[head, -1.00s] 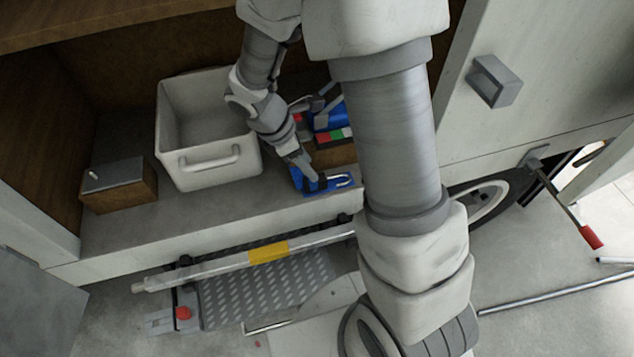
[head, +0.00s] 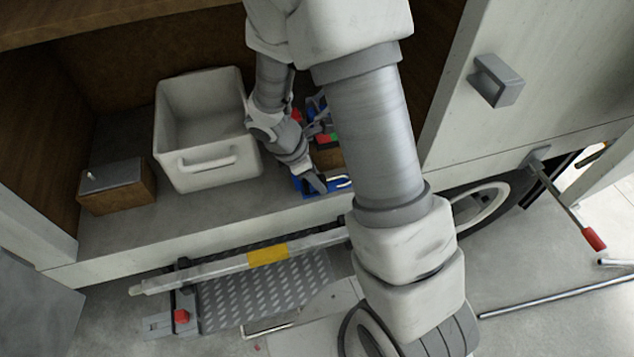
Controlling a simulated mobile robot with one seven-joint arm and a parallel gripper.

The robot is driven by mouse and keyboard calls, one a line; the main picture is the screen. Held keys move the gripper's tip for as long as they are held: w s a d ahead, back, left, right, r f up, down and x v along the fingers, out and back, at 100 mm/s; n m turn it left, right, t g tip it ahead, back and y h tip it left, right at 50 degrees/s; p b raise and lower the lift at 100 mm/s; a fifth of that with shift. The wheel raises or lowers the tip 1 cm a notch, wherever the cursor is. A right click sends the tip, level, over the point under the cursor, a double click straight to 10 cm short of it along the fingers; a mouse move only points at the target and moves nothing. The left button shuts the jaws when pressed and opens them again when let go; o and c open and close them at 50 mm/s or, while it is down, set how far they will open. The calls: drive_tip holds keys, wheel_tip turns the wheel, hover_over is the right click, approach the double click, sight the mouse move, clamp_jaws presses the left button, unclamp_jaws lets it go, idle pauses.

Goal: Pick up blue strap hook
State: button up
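A blue strap (head: 301,188) with a pale metal hook (head: 343,181) lies near the front edge of the grey truck shelf (head: 225,208). My gripper (head: 318,184) points down at the strap from above and covers part of it. It looks very close to the strap, but I cannot tell whether it touches. The fingers are small and dark here, so their opening does not show. More blue strap material (head: 316,103) shows farther back, largely hidden behind my arm.
A white crate (head: 208,162), apparently empty, stands left of my gripper. A brown box with a grey lid (head: 117,183) is farther left. A brown box (head: 328,159) with red and green items stands just behind the strap. A cabinet door handle (head: 496,82) is at right.

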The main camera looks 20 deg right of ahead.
clamp_jaws()
drive_tip(key=shift+r, duration=0.5)
drive_tip(key=r, duration=0.2)
drive_tip(key=r+p, duration=0.1)
drive_tip(key=shift+s+d+r, duration=0.15)
drive_tip(key=shift+s+r, duration=0.05)
drive_tip(key=shift+r, duration=0.15)
drive_tip(key=s+d+r+p, duration=0.1)
drive_tip(key=s+d+r, duration=0.4)
drive_tip(key=s, duration=0.4)
drive_tip(key=shift+s+d+r, duration=0.3)
drive_tip(key=shift+s+r, duration=0.05)
drive_tip(key=shift+r, duration=0.3)
